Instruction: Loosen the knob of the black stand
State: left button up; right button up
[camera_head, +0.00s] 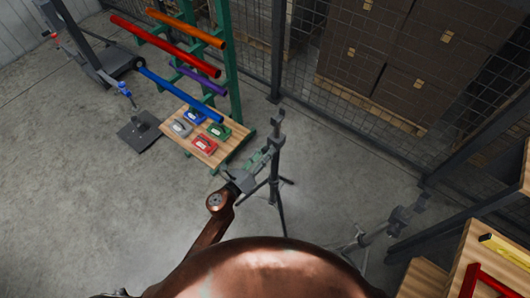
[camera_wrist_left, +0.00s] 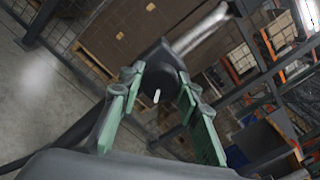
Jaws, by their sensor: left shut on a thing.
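The black stand (camera_head: 276,150) stands upright on the floor near the middle of the head view, with a forked top and spread legs. My left gripper (camera_head: 264,156) reaches its post from the lower left. In the left wrist view, the green-padded fingers of the gripper (camera_wrist_left: 158,92) are on either side of the dark knob (camera_wrist_left: 162,73), shut on it. A small white mark shows on the dark part between the fingers. In the head view the knob is hidden by the gripper. My right gripper is not in view.
A grey stand (camera_head: 377,234) is to the right. A green rack (camera_head: 233,75) with coloured tubes and a wooden shelf (camera_head: 178,146) of small coloured items is behind left. Mesh fencing (camera_head: 300,60) and brown boxes (camera_head: 440,62) are at the back. Open floor (camera_head: 80,210) lies left.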

pick_arm(q)
jog(key=n+p, duration=0.2)
jog(key=n, duration=0.4)
jog(key=shift+r+n, duration=0.1)
jog(key=shift+n, duration=0.2)
jog(key=n+p, duration=0.2)
jog(key=n, duration=0.1)
jog(key=shift+n, duration=0.3)
jog(key=n+p, duration=0.2)
jog(key=n, duration=0.1)
jog(key=shift+n, duration=0.3)
jog(key=n+p, duration=0.3)
jog(key=n, duration=0.3)
jog(key=shift+p, duration=0.35)
jog(key=n+p, duration=0.1)
jog(key=n, duration=0.2)
jog(key=shift+f+n+p, duration=0.25)
jog(key=shift+n+p, duration=0.35)
jog(key=shift+n, duration=0.6)
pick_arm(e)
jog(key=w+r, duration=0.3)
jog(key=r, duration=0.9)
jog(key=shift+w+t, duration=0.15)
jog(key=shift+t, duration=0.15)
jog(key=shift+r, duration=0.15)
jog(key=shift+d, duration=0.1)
